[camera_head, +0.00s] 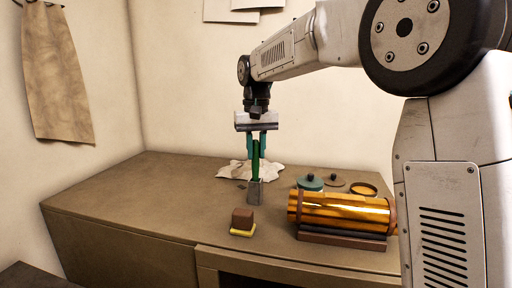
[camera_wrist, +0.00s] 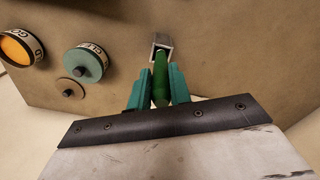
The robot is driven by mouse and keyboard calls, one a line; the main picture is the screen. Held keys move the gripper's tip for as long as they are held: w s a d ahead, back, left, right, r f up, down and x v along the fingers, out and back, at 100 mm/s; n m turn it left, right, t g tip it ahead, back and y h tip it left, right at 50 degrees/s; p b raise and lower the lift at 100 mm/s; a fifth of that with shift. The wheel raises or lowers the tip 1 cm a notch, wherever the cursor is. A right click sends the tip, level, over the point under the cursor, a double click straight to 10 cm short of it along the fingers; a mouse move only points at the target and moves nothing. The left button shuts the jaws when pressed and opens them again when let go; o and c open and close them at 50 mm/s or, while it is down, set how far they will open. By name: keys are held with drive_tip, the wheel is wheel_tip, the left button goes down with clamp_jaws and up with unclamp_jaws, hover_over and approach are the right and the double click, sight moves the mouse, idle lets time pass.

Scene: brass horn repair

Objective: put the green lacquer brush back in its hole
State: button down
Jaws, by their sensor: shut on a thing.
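The green lacquer brush (camera_head: 255,160) is upright between the teal fingers of my gripper (camera_head: 256,153), which is shut on it. In the wrist view the brush (camera_wrist: 160,82) also shows between the fingertips of my gripper (camera_wrist: 159,77). A small grey square holder (camera_head: 255,191) stands on the bench right below the brush. In the wrist view the brush's far end meets the open mouth of this holder (camera_wrist: 162,40). The brush end is hidden there, and I cannot tell how deep it sits.
A brass tube (camera_head: 340,210) lies on a dark cradle to the right. A brown block on a yellow base (camera_head: 242,222) is in front. A crumpled cloth (camera_head: 265,171) lies behind. A teal-lidded jar (camera_head: 310,182) and a gold-rimmed jar (camera_head: 363,189) stand behind the tube. The bench's left is clear.

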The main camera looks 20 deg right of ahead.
drive_tip(key=shift+f, duration=0.55)
drive_tip(key=c, duration=1.2)
unclamp_jaws()
wheel_tip(320, 180, up, 8)
drive_tip(key=shift+f, duration=0.15)
